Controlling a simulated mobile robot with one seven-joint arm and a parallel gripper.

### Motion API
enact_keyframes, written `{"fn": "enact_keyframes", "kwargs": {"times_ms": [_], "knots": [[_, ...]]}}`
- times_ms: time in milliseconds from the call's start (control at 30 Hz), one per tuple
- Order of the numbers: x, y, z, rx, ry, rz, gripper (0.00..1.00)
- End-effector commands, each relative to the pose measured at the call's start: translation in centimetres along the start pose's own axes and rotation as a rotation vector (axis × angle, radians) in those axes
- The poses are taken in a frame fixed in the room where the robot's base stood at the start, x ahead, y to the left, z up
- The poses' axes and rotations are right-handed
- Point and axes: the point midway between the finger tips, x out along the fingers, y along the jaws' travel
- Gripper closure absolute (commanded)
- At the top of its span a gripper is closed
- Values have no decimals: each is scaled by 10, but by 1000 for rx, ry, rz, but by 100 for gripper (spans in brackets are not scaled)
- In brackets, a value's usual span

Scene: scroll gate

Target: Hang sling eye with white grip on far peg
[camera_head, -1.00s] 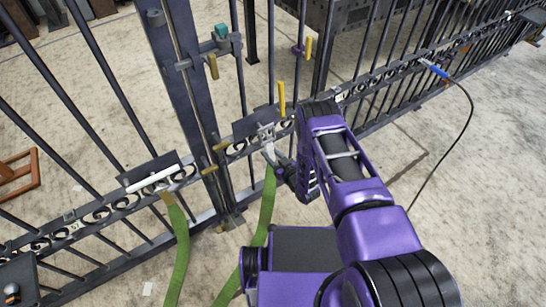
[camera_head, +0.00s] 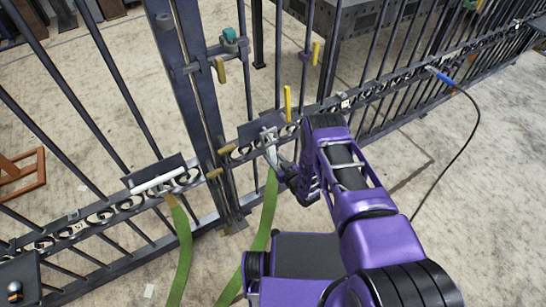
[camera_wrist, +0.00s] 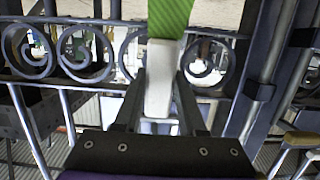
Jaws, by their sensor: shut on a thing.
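My gripper (camera_head: 270,140) is at the gate's scroll band, in front of a dark plate (camera_head: 247,131) right of the thick post. In the wrist view its two fingers (camera_wrist: 160,100) are shut on a white grip (camera_wrist: 161,78), with green sling webbing (camera_wrist: 170,16) attached. In the head view this green strap (camera_head: 267,210) hangs below my gripper. Tan and yellow pegs show on the gate: two by the post, one beside it (camera_head: 227,149), and an upright yellow one (camera_head: 288,103). I cannot tell which is the far peg. The contact between grip and plate is unclear.
A second green strap (camera_head: 180,245) hangs from a white bar (camera_head: 158,182) on the left dark plate. The barred gate with its post (camera_head: 190,100) runs across the view. A black cable (camera_head: 465,150) hangs at right. Bare floor lies at right.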

Motion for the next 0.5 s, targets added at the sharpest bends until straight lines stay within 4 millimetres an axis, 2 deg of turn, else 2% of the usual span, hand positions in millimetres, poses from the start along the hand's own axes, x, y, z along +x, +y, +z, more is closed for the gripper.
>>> {"fn": "enact_keyframes", "kwargs": {"times_ms": [267,300,433,467,500], "knots": [[0,0,-1,0,2,0,100],[0,0,-1,0,2,0,53],[0,0,-1,0,2,0,30],[0,0,-1,0,1,0,25],[0,0,0,0,1,0,25]]}}
